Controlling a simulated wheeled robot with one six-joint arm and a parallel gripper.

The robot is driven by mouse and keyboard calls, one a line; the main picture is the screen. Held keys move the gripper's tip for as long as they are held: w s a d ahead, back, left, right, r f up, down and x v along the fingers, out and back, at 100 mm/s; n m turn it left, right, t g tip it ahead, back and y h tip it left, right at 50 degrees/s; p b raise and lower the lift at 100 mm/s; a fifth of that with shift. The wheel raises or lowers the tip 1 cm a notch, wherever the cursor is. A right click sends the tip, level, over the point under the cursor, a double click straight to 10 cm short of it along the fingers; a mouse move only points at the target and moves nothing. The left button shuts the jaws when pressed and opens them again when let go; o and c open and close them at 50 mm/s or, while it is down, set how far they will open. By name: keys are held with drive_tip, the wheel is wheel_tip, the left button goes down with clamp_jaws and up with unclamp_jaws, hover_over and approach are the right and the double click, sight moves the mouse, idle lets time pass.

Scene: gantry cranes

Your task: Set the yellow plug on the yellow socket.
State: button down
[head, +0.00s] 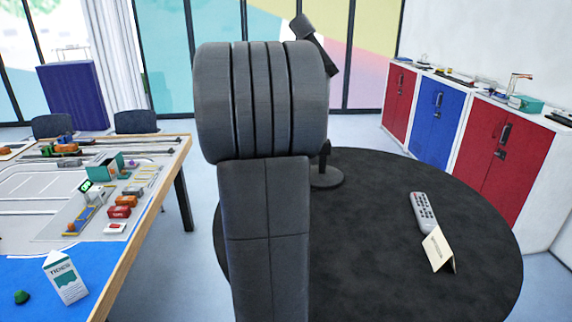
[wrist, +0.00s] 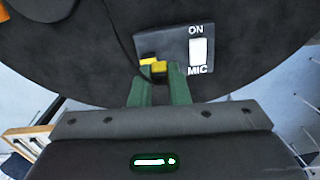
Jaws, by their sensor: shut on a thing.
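In the wrist view, my gripper (wrist: 161,72) has its two green fingers shut on a small yellow piece, the yellow plug (wrist: 160,66). More yellow shows just beyond and to the left, at the edge of a dark box; it looks like the yellow socket (wrist: 147,61). The plug is very close to it, but I cannot tell whether they touch or are lined up. The dark box (wrist: 177,47) carries a white switch (wrist: 202,52) between the words ON and MIC. In the head view my arm hides the gripper, plug and socket.
The box lies on a round black table (head: 400,180). A dark stand (head: 326,177), a grey remote (head: 424,212) and a folded card (head: 438,250) are also on it. A model-yard table (head: 150,215) is at left; red and blue cabinets (head: 436,110) are at right.

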drive_tip(key=shift+w+a+r, duration=0.15)
drive_tip(key=shift+w+a, duration=0.95)
drive_tip(key=shift+a, duration=0.2)
drive_tip(key=shift+f+b, duration=0.35)
drive_tip(key=shift+f, duration=0.8)
drive_tip(key=shift+f, duration=1.35)
idle(1.4)
drive_tip(key=shift+f, duration=0.55)
idle(2.0)
drive_tip(key=c, duration=1.3)
unclamp_jaws()
